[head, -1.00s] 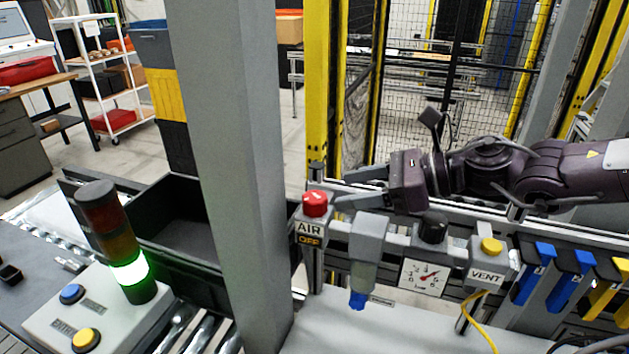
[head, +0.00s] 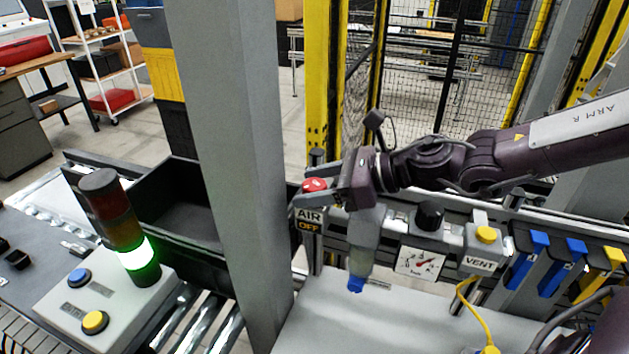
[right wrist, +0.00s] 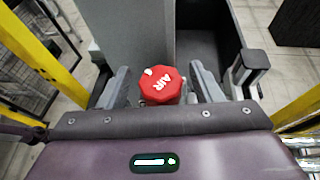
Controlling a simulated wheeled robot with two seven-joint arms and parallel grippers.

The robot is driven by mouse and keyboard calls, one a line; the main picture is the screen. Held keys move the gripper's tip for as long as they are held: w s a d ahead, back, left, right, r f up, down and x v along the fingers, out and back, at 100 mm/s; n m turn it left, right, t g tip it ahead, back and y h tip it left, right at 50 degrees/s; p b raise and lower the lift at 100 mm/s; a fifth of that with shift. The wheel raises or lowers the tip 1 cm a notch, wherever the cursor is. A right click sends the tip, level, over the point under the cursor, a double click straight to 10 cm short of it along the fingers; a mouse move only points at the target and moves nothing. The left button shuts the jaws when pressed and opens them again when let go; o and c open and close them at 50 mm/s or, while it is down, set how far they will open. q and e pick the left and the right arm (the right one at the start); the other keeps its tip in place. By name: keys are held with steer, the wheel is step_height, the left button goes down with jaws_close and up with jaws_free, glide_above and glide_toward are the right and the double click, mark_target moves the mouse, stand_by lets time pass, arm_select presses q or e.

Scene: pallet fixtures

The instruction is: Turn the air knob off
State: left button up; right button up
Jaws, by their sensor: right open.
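The red air knob (head: 315,185) sits on top of its grey valve block, above a label reading AIR OFF (head: 309,220). In the right wrist view the right gripper's fingers (right wrist: 160,88) stand left and right of the knob, with gaps visible. My left gripper is not in view.
A grey post (head: 230,170) stands just left of the knob. To the right are a black knob (head: 430,215), a pressure gauge (head: 420,263) and a yellow VENT button (head: 486,235). A lit stack light (head: 125,235) and a black bin (head: 185,212) are at left.

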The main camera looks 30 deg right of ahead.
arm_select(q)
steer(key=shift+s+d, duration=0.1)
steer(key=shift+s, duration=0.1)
arm_select(e)
steer(key=shift+w, duration=0.1)
steer(key=shift+c, duration=0.3)
steer(key=c, duration=0.9)
steer(key=shift+a+m+t+h+b, duration=0.1)
steer(key=shift+m+t+h+b, duration=0.5)
steer(key=shift+m+t+b, duration=0.15)
steer(key=shift+c, duration=0.2)
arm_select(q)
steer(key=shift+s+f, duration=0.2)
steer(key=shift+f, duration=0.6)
arm_select(e)
steer(key=o, duration=1)
